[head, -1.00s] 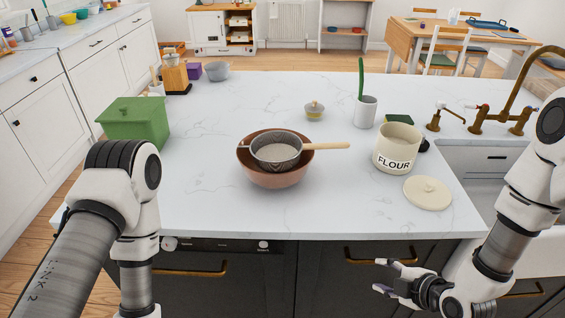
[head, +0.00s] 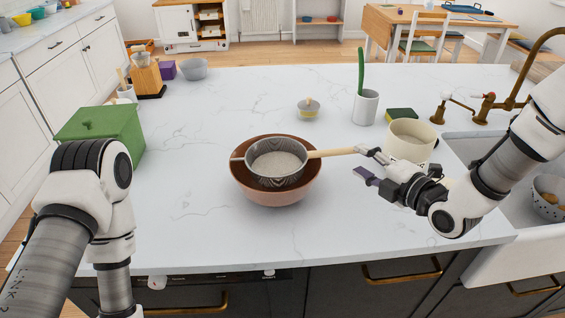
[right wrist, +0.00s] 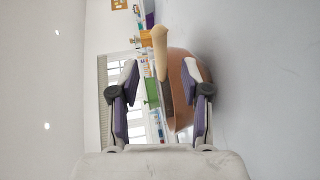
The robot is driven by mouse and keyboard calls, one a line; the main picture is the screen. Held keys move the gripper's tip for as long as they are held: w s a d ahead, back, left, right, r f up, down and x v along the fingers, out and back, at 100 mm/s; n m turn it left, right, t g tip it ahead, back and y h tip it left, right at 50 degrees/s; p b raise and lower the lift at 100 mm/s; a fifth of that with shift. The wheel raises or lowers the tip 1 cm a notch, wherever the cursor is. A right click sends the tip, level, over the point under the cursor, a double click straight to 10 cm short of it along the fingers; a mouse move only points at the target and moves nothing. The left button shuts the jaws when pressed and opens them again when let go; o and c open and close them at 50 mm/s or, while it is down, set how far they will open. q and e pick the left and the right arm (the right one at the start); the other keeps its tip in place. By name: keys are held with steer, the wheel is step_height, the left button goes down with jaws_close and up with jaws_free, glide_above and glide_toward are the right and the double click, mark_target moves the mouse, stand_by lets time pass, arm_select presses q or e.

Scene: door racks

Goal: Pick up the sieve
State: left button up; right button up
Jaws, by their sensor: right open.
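The sieve (head: 276,163) has a dark patterned rim, a pale mesh and a wooden handle that points right. It rests on top of a brown bowl (head: 276,195) on the worktop. My right gripper (head: 367,164) is open and empty at the handle's right end. In the right wrist view the handle (right wrist: 160,50) lies ahead between the open fingers (right wrist: 162,75), apart from them, with the bowl (right wrist: 185,85) behind it. My left arm is at the left of the head view; its gripper is not visible.
The flour canister (head: 410,141) stands just behind my right gripper, partly hidden by it. A white pot with a green-handled tool (head: 366,107), a small lidded jar (head: 308,108) and a green box (head: 103,133) stand around. The worktop (head: 200,130) left of the bowl is clear.

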mark_target(346, 152)
steer(key=p+x, duration=0.1)
steer(key=x, duration=0.5)
steer(key=shift+a, duration=0.25)
steer(key=shift+s+d, duration=0.15)
steer(key=shift+s, duration=0.05)
steer(key=shift+s+d+r, duration=0.1)
steer(key=shift+s, duration=0.1)
steer(key=shift+c, duration=1)
steer(key=c, duration=0.5)
jaws_close()
steer(key=shift+w, duration=0.15)
step_height(346, 152, up, 6)
steer(key=b, duration=0.4)
steer(key=shift+b, duration=0.4)
